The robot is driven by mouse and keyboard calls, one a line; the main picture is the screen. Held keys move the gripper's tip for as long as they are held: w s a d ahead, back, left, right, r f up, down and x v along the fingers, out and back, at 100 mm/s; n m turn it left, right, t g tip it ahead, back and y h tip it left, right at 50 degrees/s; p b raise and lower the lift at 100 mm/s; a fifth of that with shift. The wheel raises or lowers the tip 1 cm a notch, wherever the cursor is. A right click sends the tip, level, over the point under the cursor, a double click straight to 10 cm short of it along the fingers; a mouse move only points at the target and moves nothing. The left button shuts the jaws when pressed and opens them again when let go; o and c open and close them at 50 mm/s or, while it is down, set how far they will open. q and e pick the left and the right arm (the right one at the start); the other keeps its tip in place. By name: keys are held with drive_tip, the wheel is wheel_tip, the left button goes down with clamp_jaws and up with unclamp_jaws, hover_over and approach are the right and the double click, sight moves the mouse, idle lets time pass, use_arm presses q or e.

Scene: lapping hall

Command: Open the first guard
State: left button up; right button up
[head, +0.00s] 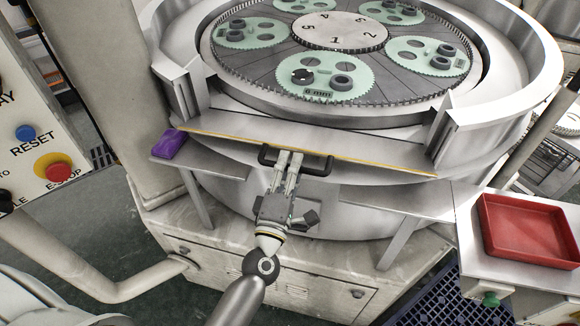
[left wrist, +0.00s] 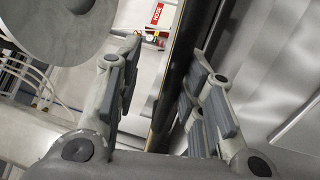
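The first guard (head: 235,128) is a grey metal panel with a yellow edge strip, spanning the front gap of the round machine's rim. Its black bar handle (head: 318,170) sticks out at the front middle. My left gripper (head: 290,156) is at the handle, with its fingers across the bar. In the left wrist view the dark bar (left wrist: 180,75) runs between the fingers of my left gripper (left wrist: 165,95). A clear gap shows on the left finger's side; the right finger is close to the bar, and I cannot tell if it touches. My right gripper is not in view.
Behind the guard is a toothed ring with several green carriers (head: 325,78) and a numbered centre plate (head: 340,31). A purple item (head: 170,143) lies on the left shelf. A red tray (head: 530,230) stands at right. A control panel with an E-stop (head: 54,168) is at left.

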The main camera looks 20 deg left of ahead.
use_arm(q)
drive_tip(key=s+f, duration=0.2)
drive_tip(key=s, duration=0.9)
drive_tip(key=shift+s+d+f, duration=0.25)
drive_tip(key=shift+s+d, duration=0.05)
drive_tip(key=shift+s, duration=0.05)
drive_tip(key=shift+f, duration=0.1)
